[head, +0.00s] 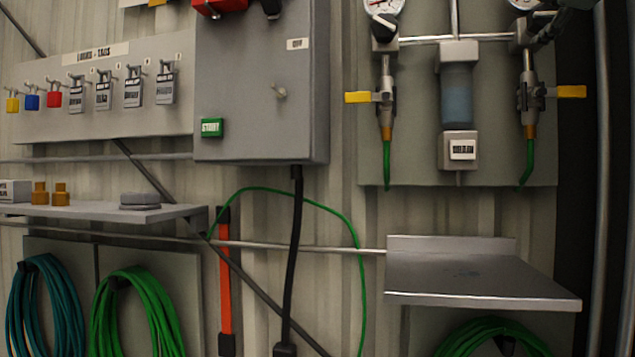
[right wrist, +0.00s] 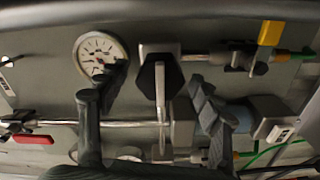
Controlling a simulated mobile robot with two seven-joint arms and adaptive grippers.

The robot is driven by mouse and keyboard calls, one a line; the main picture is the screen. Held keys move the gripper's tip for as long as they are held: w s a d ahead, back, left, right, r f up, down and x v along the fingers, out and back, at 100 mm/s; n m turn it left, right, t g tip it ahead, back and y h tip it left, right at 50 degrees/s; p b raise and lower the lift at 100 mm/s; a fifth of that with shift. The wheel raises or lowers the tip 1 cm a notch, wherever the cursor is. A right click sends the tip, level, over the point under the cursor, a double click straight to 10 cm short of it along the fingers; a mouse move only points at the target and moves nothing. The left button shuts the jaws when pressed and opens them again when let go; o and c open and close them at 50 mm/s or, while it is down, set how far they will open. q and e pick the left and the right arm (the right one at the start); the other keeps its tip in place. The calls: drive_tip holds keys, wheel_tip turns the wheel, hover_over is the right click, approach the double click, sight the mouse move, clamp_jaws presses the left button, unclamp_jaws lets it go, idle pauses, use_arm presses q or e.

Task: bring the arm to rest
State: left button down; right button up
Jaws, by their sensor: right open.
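My right gripper (right wrist: 148,100) is open in the right wrist view, its two dark fingers spread apart. A dark knob (right wrist: 152,80) on the piped panel shows between the fingers, and nothing is visibly held. I cannot tell how far the fingers are from the pipes. In the head view, a dark part that looks like my right arm or gripper (head: 562,20) shows at the top right corner, in front of the right gauge and valve. My left gripper is not in view.
The gauge panel (head: 408,120) has yellow-handled valves (head: 385,97) and a clear-bowled filter (head: 457,95). A gauge (right wrist: 100,54) is close to the fingers. Below is an empty metal shelf (head: 470,275). A grey electrical box (head: 255,110) and padlock board (head: 100,125) are left.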

drive_tip(key=m, duration=0.8)
drive_tip(key=shift+m, duration=0.3)
drive_tip(key=m, duration=0.7)
